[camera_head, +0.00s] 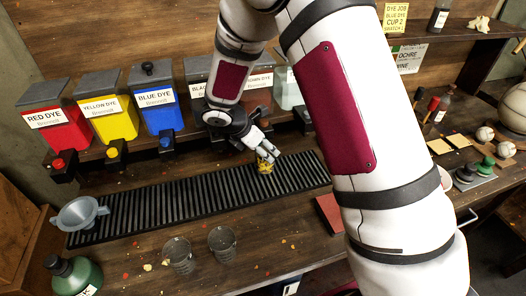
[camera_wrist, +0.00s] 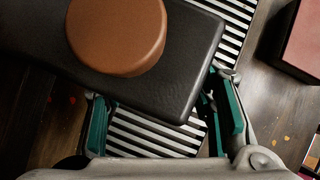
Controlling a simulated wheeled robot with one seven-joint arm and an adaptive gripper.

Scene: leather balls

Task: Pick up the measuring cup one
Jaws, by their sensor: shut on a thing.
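My gripper (camera_head: 265,156) is over the slatted black rack, in front of the dye dispensers. Two clear glass measuring cups stand on the table at the front: a left one (camera_head: 178,256) and a right one (camera_head: 222,243). I cannot tell which is cup one.
Red (camera_head: 55,128), yellow (camera_head: 110,118) and blue (camera_head: 158,105) dye dispensers line the back. The black rack (camera_head: 150,205) runs before them. A grey funnel (camera_head: 80,214) and green bottle (camera_head: 75,276) stand at left. My arm hides the centre right.

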